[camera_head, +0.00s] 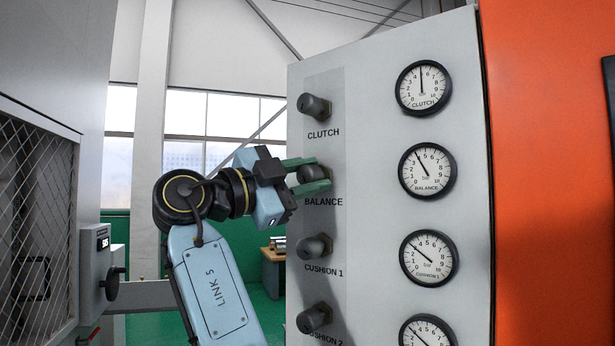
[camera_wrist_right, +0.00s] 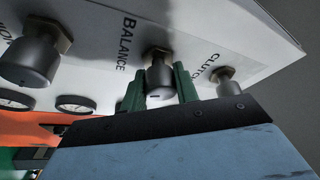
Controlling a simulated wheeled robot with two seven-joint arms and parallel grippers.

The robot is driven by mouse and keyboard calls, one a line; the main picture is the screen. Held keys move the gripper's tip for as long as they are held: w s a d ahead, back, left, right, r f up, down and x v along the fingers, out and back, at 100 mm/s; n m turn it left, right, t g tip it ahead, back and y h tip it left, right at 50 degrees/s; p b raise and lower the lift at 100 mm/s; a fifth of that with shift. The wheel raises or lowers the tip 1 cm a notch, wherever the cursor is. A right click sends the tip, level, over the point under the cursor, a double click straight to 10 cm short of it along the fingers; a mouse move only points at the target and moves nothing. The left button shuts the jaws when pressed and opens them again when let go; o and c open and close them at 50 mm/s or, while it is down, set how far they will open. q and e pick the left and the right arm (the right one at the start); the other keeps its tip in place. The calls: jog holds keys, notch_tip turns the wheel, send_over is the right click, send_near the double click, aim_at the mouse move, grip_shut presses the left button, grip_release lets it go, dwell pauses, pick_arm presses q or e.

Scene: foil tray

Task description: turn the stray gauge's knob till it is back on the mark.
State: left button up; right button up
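My right gripper (camera_head: 315,173) has its two green fingers on either side of the BALANCE knob (camera_head: 310,174), above and below it, and appears shut on it. The right wrist view also shows the dark knob (camera_wrist_right: 159,78) between the fingers (camera_wrist_right: 160,88), with no clear gap. The BALANCE gauge (camera_head: 427,171) has its needle tilted up-left, near 4. The CLUTCH gauge (camera_head: 423,88) needle points straight up, near 5. The CUSHION 1 gauge (camera_head: 429,258) needle leans further left, near 3. No set mark can be made out on the dials. My left gripper is out of view.
The CLUTCH knob (camera_head: 313,107) is above, and the CUSHION 1 knob (camera_head: 313,247) and CUSHION 2 knob (camera_head: 313,318) are below on the grey panel (camera_head: 372,200). The CUSHION 2 gauge (camera_head: 428,332) is cut off. A mesh-fronted cabinet (camera_head: 40,190) stands left.

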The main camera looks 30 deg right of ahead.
jog(key=o, duration=0.4)
jog(key=shift+o, duration=0.2)
jog(key=v, duration=1.3)
jog(key=shift+a+b, duration=0.25)
jog(key=shift+b, duration=0.2)
dwell(1.3)
